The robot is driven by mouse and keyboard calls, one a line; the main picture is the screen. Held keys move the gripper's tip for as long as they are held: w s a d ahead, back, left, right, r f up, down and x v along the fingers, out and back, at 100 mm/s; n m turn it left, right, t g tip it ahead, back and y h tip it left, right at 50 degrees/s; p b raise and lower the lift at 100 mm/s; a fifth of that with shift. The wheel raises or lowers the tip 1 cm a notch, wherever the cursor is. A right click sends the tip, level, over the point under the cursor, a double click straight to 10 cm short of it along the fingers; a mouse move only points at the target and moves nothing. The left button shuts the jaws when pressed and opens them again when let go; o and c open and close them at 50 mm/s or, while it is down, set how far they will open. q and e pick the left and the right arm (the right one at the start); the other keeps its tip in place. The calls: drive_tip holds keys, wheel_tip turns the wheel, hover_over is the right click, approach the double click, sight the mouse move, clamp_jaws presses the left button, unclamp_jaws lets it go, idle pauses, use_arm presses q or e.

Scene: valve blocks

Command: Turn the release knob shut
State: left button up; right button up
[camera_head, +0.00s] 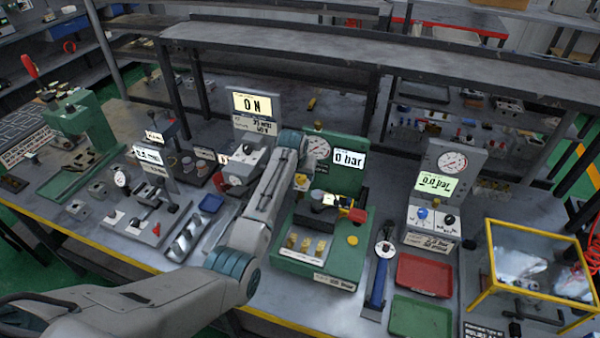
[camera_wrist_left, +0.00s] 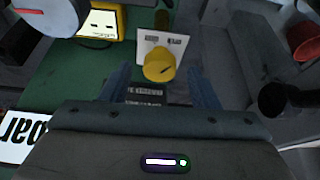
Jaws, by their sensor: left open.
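The yellow release knob (camera_wrist_left: 158,68), with a dark pointer line, sits on a white label plate (camera_wrist_left: 150,42) against the green panel in the left wrist view. In the head view a small yellow knob (camera_head: 301,181) shows at the left side of the green valve unit (camera_head: 330,262), just below my left gripper (camera_head: 303,164). In the left wrist view my left gripper (camera_wrist_left: 157,85) is open, with one blue-grey finger on each side of the knob. I cannot tell whether either finger touches it. My right gripper is not in view.
The green unit has a gauge (camera_head: 318,148) and a "0 bar" display (camera_head: 349,160). A grey unit (camera_head: 437,190) stands right of it. A red tray (camera_head: 424,274), a green tray (camera_head: 420,318) and a yellow-framed clear box (camera_head: 535,262) are at right. A metal shelf (camera_head: 270,50) spans behind.

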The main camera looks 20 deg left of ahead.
use_arm(q)
drive_tip(key=shift+w+f, duration=0.1)
drive_tip(key=shift+f, duration=0.3)
drive_tip(key=c, duration=1)
drive_tip(key=shift+o, duration=0.2)
